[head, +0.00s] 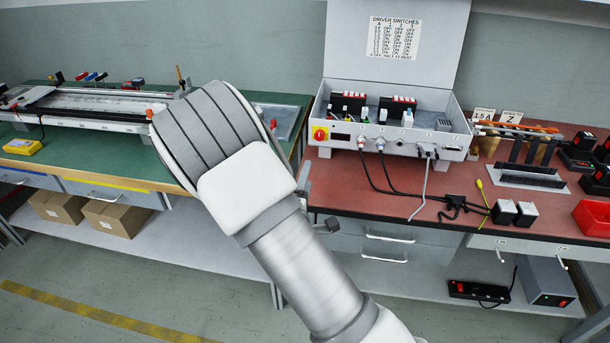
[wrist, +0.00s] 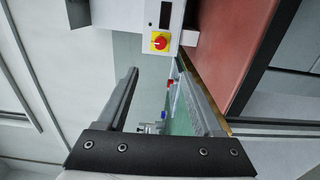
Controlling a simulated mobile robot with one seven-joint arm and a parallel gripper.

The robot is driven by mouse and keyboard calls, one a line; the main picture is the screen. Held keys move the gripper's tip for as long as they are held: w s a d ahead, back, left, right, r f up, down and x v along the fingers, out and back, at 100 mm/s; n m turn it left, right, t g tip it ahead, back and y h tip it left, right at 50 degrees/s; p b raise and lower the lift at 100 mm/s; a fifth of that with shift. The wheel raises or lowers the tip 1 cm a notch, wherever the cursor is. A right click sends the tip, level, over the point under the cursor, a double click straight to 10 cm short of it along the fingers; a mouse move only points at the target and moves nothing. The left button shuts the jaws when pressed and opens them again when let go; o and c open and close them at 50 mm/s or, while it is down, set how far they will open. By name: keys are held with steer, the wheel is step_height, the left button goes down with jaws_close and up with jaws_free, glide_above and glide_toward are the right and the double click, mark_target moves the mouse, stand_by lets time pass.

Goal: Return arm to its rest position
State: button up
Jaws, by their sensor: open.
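My gripper (wrist: 165,100) shows in the wrist view with its two fingers apart and nothing between them. In the head view my white and grey arm reaches up from the bottom right, in front of the gap between the two benches, and its upper part hides the gripper. Beyond the fingers, the wrist view shows the red and yellow rotary switch (wrist: 160,42) and the edge of the red bench top (wrist: 247,40). The fingers appear apart from both. The wrist picture is turned on its side.
The control box (head: 385,132) with its lid raised stands on the red bench (head: 365,195). Cables hang from its front. The green bench (head: 110,160) at left carries a gantry rail (head: 95,105) and a yellow device (head: 22,147). Cardboard boxes (head: 118,215) sit below. The floor in front is clear.

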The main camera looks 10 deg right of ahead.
steer(key=s+r+m+g+y, duration=0.75)
steer(key=s+r+m, duration=0.2)
steer(key=r, duration=0.25)
steer(key=s+d+r+m+g+h, duration=0.1)
steer(key=s+d+r+m+g, duration=0.15)
steer(key=s, duration=0.75)
steer(key=s+d+r+m+g+h, duration=0.1)
steer(key=s+d+r+m+g, duration=0.2)
steer(key=s, duration=0.7)
step_height(320, 180, up, 15)
steer(key=t+p, duration=0.1)
steer(key=p, duration=1.4)
steer(key=shift+d+p, duration=0.15)
steer(key=shift+p, duration=0.25)
